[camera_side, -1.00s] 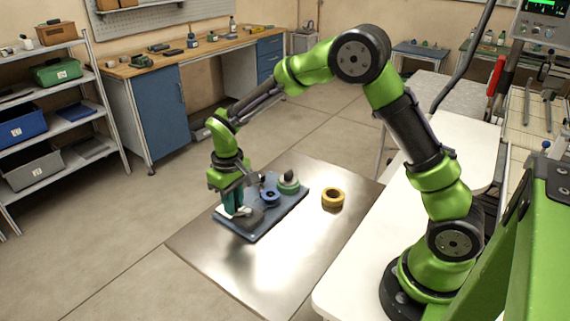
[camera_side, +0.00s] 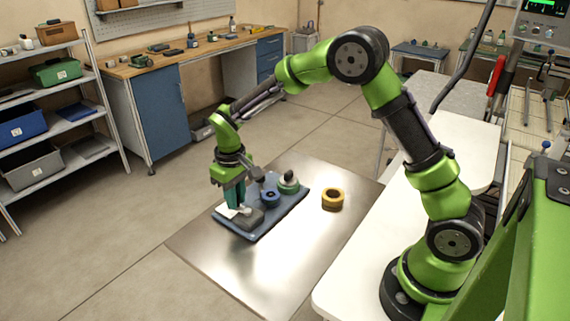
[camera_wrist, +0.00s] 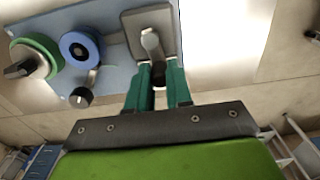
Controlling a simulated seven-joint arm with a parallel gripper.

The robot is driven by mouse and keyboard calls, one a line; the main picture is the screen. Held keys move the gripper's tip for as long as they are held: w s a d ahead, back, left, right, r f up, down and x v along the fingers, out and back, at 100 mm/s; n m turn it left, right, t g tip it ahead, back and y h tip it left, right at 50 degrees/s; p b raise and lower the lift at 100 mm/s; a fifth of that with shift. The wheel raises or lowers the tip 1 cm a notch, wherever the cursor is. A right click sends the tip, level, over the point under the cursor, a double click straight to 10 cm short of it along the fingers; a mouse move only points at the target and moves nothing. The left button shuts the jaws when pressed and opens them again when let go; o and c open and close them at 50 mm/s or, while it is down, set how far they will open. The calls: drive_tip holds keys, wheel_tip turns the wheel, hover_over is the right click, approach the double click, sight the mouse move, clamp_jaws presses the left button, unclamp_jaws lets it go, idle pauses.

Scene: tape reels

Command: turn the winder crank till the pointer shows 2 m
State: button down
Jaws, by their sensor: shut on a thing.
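The winder is a blue base board (camera_side: 283,214) on the metal table, with a grey block (camera_side: 254,219) at its near end. In the wrist view a silver crank arm (camera_wrist: 150,43) lies over the grey block (camera_wrist: 133,19), with a dark knob (camera_wrist: 158,74) at its end. My gripper (camera_side: 235,206) is at that end of the board, its teal fingers pointing down. In the wrist view my gripper (camera_wrist: 159,80) is shut around the crank knob. A pale patch (camera_side: 227,211) shows beside the block. I cannot make out the pointer or its reading.
A blue reel (camera_wrist: 82,49) and a green reel (camera_wrist: 36,57) sit on the board. A dark-knobbed arm (camera_wrist: 80,97) stands out by the blue reel. The near part of the metal table (camera_side: 255,275) is clear.

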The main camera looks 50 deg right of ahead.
drive_tip(key=shift+d, duration=0.7)
drive_tip(key=shift+s+d, duration=0.1)
drive_tip(key=shift+s, duration=0.05)
drive_tip(key=shift+s+d, duration=0.2)
drive_tip(key=shift+d, duration=0.2)
drive_tip(key=shift+s+d, duration=0.1)
drive_tip(key=shift+s+d, duration=0.3)
drive_tip(key=shift+s, duration=0.35)
